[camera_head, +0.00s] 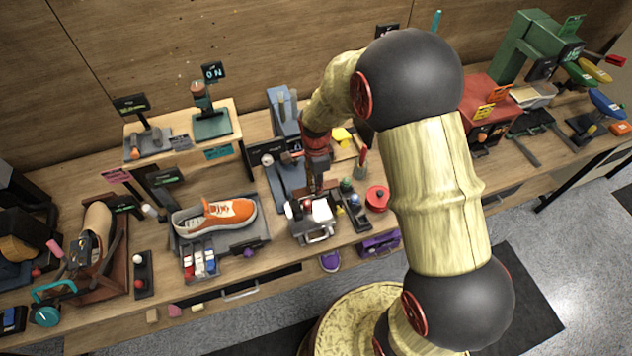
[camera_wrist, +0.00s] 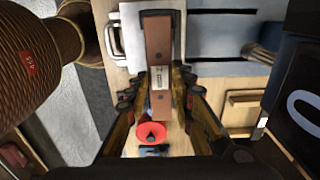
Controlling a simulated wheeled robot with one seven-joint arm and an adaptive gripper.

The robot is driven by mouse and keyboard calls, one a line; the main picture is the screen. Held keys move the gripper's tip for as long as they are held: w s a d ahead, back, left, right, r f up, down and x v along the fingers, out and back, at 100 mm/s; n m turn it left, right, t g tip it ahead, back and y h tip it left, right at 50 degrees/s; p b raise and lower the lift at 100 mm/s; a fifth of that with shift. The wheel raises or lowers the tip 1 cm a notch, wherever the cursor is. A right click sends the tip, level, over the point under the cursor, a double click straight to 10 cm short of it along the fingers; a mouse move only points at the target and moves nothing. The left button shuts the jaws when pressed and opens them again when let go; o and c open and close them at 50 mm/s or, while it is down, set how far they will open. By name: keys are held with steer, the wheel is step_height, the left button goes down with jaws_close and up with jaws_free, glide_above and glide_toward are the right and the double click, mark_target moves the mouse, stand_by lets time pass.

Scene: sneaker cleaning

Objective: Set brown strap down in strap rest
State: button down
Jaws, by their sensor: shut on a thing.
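My gripper (camera_wrist: 170,105) is shut on the brown strap (camera_wrist: 158,38), a flat brown strip with a small white label. In the wrist view the strap runs up from between the fingers, over a pale grey box-like fixture. In the head view my gripper (camera_head: 316,178) points down over the bench, above a grey box with a handle (camera_head: 315,226). The strap is mostly hidden by the gripper there. I cannot tell for sure which fixture is the strap rest, or whether the strap touches anything below it.
A red round pot (camera_head: 377,198) and a dark tray of small knobs (camera_head: 352,206) stand close on the right. An orange sneaker (camera_head: 216,214) lies on a grey stand to the left. A blue-grey machine (camera_head: 284,115) stands behind. The bench is crowded.

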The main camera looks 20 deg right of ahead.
steer(key=shift+f+b, duration=1.2)
steer(key=shift+f, duration=0.95)
steer(key=shift+f+b, duration=0.6)
steer(key=shift+f, duration=0.55)
steer(key=c, duration=1.5)
jaws_free()
steer(key=shift+o, duration=0.2)
steer(key=shift+r, duration=0.15)
steer(key=shift+r, duration=3.6)
